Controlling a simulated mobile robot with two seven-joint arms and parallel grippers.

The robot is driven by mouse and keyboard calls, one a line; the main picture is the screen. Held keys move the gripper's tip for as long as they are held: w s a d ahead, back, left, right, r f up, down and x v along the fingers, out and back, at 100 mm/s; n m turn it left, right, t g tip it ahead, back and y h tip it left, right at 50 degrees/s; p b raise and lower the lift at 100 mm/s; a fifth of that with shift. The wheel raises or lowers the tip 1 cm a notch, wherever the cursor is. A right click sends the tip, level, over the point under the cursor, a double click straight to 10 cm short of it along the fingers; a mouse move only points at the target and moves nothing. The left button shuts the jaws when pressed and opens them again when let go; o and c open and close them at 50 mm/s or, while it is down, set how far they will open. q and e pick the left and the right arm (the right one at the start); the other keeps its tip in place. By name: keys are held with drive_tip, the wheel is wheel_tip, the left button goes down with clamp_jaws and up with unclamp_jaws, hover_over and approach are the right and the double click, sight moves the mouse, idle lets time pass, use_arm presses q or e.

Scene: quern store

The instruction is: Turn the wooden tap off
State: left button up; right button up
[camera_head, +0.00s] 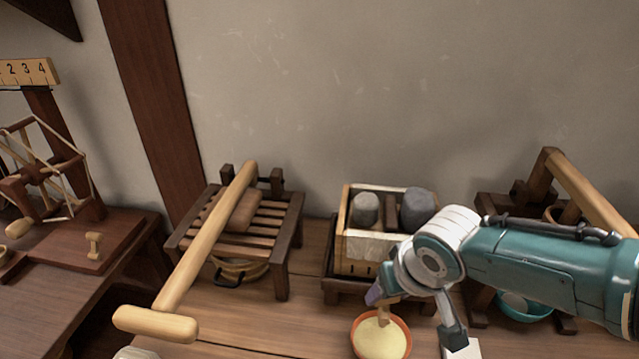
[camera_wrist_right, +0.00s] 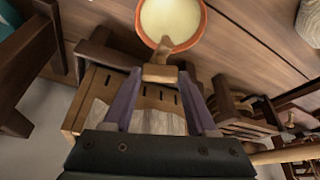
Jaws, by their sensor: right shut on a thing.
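The wooden tap (camera_wrist_right: 161,72) is a light wooden piece with a crossbar and a narrow stem. It sits at the front of a wooden box (camera_head: 388,248). In the head view, part of the tap (camera_head: 383,316) shows over an orange bowl (camera_head: 357,343) of pale yellow contents. My right gripper (camera_wrist_right: 160,76) has its two purple fingers on either side of the crossbar and is shut on it. In the head view, my right gripper (camera_head: 380,298) is partly hidden by its own wrist. My left gripper is not in view.
Two grey stones (camera_head: 417,206) sit in the box's top. A slatted wooden stand (camera_head: 288,241) with a long wooden mallet (camera_head: 180,277) is at left. A wooden frame (camera_head: 573,185) and teal bowl (camera_head: 524,308) are at right. Bare tabletop (camera_head: 270,318) lies between.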

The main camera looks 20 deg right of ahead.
drive_tip(key=shift+a+m+g+h, duration=0.15)
drive_tip(key=shift+m+g+h, duration=0.2)
drive_tip(key=shift+m, duration=0.85)
drive_tip(key=shift+m+h, duration=0.35)
drive_tip(key=shift+m, duration=0.45)
drive_tip(key=o, duration=1.4)
drive_tip(key=shift+w, duration=0.1)
drive_tip(key=shift+c, duration=0.2)
drive_tip(key=p+v, duration=0.7)
drive_tip(key=v, duration=0.3)
